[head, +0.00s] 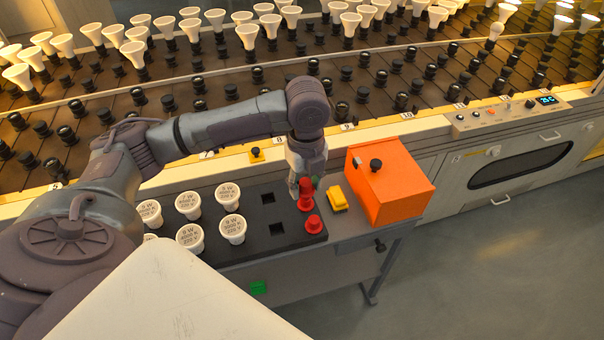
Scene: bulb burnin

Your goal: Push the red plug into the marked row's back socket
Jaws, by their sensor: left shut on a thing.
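My left gripper (304,186) reaches down over the black tray (262,198) and is shut on a red plug (306,202) at the tray's right end. The plug is upright; I cannot tell whether it still touches the tray. A second red plug (313,224) stands just in front of it in the tray. A yellow marker (256,154) sits on the rack's front ledge by the label 8. Dark sockets stand in rows behind it, and a socket (257,75) shows further back. My right gripper is not in view.
White bulbs (232,228) stand in the tray's left part, beside empty square holes. A yellow block (337,198) and an orange box (388,185) with a black knob stand right of the tray. Lamps fill the rack's back rows. A control panel (510,112) is at the right.

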